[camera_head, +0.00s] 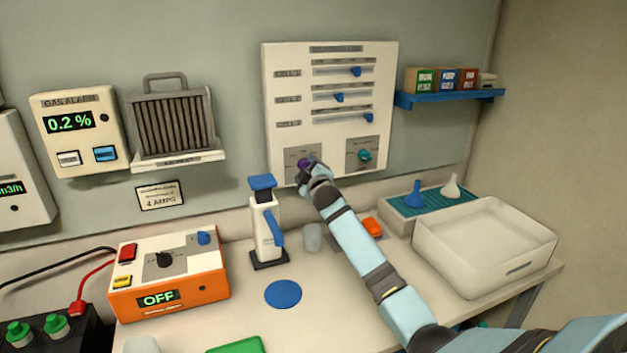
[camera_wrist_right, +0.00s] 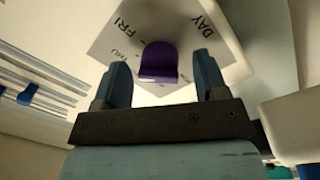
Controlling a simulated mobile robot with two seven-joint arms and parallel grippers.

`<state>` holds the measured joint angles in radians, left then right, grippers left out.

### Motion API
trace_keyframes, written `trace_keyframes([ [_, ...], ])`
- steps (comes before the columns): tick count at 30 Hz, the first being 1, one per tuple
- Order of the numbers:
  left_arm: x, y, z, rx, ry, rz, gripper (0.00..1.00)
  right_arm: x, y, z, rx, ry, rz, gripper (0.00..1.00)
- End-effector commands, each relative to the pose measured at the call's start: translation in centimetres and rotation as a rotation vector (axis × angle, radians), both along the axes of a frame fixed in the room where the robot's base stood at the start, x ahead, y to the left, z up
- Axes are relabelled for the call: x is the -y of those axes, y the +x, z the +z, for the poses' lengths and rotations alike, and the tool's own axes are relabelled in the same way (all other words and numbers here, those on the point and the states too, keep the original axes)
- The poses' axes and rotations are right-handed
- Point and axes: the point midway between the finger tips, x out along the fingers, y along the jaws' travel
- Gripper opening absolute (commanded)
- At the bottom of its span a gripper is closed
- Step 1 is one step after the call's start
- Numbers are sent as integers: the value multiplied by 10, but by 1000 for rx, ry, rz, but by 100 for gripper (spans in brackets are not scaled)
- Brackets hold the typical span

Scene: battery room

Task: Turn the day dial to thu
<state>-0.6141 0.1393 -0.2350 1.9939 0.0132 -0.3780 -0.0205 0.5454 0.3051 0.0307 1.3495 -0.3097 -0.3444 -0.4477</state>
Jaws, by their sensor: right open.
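The day dial is a purple knob (camera_head: 304,163) on a grey plate at the lower left of the white wall panel (camera_head: 327,130). In the right wrist view the purple knob (camera_wrist_right: 159,62) sits on its plate (camera_wrist_right: 192,30), marked DAY, FRI and THU, with the picture turned upside down. My right gripper (camera_head: 309,168) is at the dial and hides part of it and its plate. In the right wrist view my right gripper (camera_wrist_right: 162,78) is open, one finger on each side of the knob, with gaps showing. Which mark the knob points to I cannot tell. My left gripper is not in view.
A teal dial (camera_head: 365,155) is to the right on the same panel, below several blue sliders (camera_head: 339,97). A white and blue pump-like device (camera_head: 265,225) stands on the table left of my right arm. A white bin (camera_head: 470,258) is to the right.

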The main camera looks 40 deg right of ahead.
Motion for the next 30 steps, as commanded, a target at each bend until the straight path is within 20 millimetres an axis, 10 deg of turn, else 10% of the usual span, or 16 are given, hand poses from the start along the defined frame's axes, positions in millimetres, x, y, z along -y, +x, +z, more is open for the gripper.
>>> trace_keyframes([
  [18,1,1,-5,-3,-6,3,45,-34,-115,-8,-2,0,1,66],
  [30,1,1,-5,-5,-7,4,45,-38,-127,-7,-2,1,0,66],
])
